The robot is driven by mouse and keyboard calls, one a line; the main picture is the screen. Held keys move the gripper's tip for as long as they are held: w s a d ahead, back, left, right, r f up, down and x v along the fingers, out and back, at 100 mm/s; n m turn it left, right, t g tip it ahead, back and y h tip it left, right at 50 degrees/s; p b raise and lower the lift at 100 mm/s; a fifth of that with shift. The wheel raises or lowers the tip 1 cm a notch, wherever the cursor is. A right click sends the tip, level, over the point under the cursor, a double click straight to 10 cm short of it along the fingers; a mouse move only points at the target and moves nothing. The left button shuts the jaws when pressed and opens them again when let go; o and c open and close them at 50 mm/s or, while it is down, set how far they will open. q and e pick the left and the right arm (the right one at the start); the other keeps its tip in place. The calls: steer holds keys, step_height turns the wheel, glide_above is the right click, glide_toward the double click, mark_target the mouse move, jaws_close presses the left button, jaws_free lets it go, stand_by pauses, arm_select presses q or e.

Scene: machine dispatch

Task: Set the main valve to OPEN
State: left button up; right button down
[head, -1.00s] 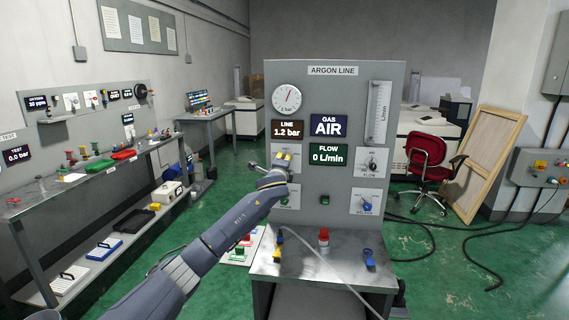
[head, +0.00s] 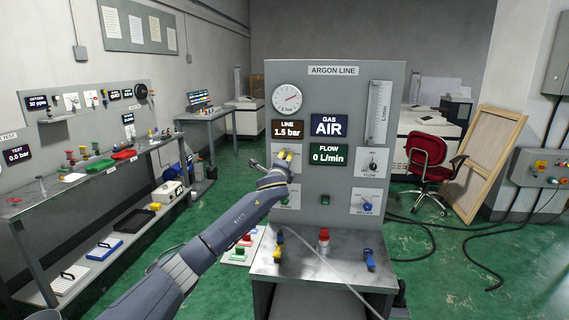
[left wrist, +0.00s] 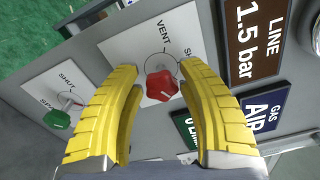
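The grey panel marked ARGON LINE (head: 340,222) stands ahead. My left gripper (head: 284,157) is at its upper-left valve plate and hides most of it in the head view. In the left wrist view a red knob (left wrist: 163,84) on a white plate marked VENT lies between the yellow fingers. The fingers are apart, with gaps visible beside the knob. A green knob (left wrist: 57,119) on a plate marked SHUT is to the left. I cannot read which knob is the main valve. The LINE display (head: 288,129) reads 1.5 bar. My right gripper is not in view.
A FLOW knob (head: 372,167) and a blue WELDER knob (head: 366,206) are on the panel's right. The ledge below holds a red-topped part (head: 323,236), a blue part (head: 370,258) and a pale hose. A workbench (head: 110,183) stands left.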

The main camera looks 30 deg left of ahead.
arm_select(q)
steer(key=shift+o, duration=1.1)
steer(key=shift+s+d, duration=0.1)
steer(key=v, duration=1.1)
steer(key=shift+s+d, duration=0.15)
steer(key=shift+s, duration=0.2)
